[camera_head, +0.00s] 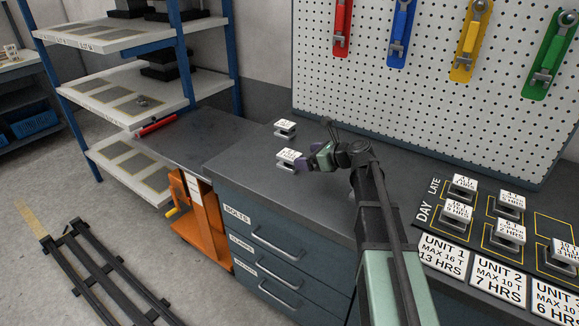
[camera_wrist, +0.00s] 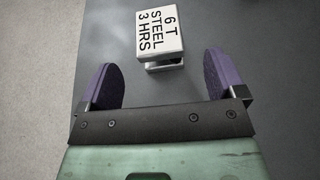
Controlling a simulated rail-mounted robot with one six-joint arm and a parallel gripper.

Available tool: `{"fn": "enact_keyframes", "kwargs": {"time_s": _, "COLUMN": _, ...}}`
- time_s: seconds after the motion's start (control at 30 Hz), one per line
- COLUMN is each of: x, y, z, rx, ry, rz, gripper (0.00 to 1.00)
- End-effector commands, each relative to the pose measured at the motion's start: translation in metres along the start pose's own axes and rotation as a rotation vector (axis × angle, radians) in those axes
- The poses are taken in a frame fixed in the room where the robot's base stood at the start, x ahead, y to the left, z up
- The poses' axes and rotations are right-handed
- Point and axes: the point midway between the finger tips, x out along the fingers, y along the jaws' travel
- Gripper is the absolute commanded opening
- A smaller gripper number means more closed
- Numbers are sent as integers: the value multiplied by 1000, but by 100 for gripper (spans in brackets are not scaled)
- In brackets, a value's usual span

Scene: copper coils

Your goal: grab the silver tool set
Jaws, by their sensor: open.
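A small silver block with a white label (camera_head: 289,157) stands on the grey worktop. It shows in the wrist view, reading "6 T STEEL 3 HRS" (camera_wrist: 160,35). My gripper (camera_head: 307,164) is open with purple finger pads. In the wrist view my gripper (camera_wrist: 161,78) has the block ahead of and between the finger lines, with nothing held. A second similar labelled silver block (camera_head: 285,128) stands farther back. Silver tools hang on red (camera_head: 341,25), blue (camera_head: 400,35), yellow (camera_head: 469,42) and green (camera_head: 549,55) holders on the pegboard. Nothing else clearly looks like a silver tool set.
The pegboard (camera_head: 420,100) rises behind the worktop (camera_head: 250,170). Several labelled silver blocks stand on a marked schedule board (camera_head: 475,225) at right. The worktop's left part is mostly clear.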

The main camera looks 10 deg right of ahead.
Motion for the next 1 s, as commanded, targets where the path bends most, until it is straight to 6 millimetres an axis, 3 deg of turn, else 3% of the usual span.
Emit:
{"fn": "enact_keyframes", "kwargs": {"time_s": 0.03, "x": 14, "y": -1, "z": -4, "rx": -1, "ry": 0, "rz": 2, "gripper": 89}}
{"fn": "enact_keyframes", "kwargs": {"time_s": 0.1, "x": 24, "y": -1, "z": -3, "rx": 0, "ry": 0, "rz": 2, "gripper": 89}}
{"fn": "enact_keyframes", "kwargs": {"time_s": 0.3, "x": 32, "y": 0, "z": -2, "rx": -2, "ry": 1, "rz": 1, "gripper": 89}}
{"fn": "enact_keyframes", "kwargs": {"time_s": 0.53, "x": 74, "y": 0, "z": -5, "rx": -2, "ry": 1, "rz": 2, "gripper": 89}}
{"fn": "enact_keyframes", "kwargs": {"time_s": 0.77, "x": 78, "y": 2, "z": -2, "rx": -2, "ry": 2, "rz": 1, "gripper": 89}}
{"fn": "enact_keyframes", "kwargs": {"time_s": 1.0, "x": 78, "y": 2, "z": -2, "rx": -2, "ry": 2, "rz": 1, "gripper": 56}}
